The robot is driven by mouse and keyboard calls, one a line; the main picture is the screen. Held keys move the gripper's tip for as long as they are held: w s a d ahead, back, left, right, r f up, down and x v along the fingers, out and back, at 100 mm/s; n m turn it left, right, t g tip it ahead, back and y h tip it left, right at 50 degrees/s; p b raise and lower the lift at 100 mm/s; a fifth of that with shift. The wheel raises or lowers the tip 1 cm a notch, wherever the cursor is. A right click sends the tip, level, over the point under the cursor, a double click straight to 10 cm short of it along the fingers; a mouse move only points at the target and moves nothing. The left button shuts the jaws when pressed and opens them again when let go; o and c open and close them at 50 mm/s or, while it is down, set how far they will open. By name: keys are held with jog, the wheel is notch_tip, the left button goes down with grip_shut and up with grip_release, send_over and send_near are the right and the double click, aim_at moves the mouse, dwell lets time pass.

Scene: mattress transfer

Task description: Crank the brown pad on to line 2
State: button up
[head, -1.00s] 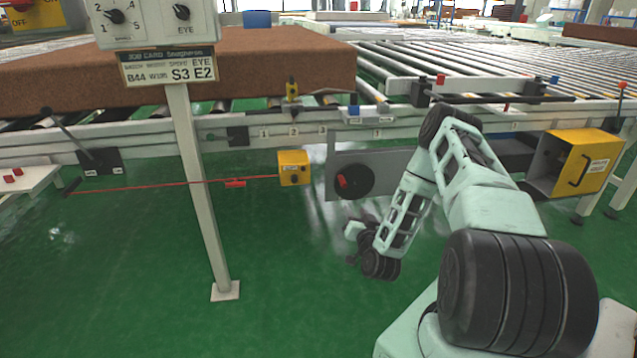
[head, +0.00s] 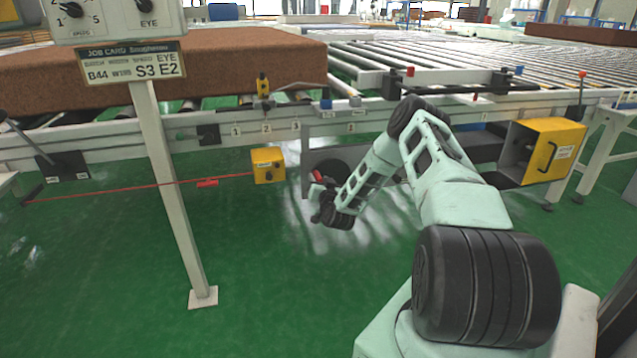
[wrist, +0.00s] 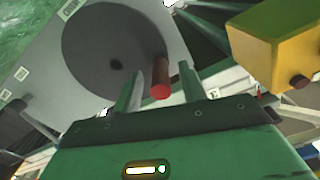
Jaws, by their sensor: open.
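The brown pad (head: 200,62) lies on the roller conveyor at the upper left in the head view. The crank is a dark round disc with a red handle (head: 318,177) on a grey panel under the conveyor. In the wrist view the disc (wrist: 100,50) fills the upper left, and the red handle (wrist: 160,80) sticks out toward the camera. My gripper (wrist: 155,88) is open, with one finger on each side of the red handle in that view. Whether a finger touches it I cannot tell. In the head view my wrist partly hides the disc.
A yellow box (head: 268,165) sits left of the crank panel and a red cord (head: 130,188) runs left from it. A yellow housing (head: 550,150) is at the right. A white post (head: 170,190) carries the job card (head: 132,63). Green floor in front is clear.

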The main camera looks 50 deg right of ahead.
jog(key=shift+w+d, duration=0.35)
jog(key=shift+w, duration=0.25)
grip_shut()
jog(key=shift+r, duration=0.1)
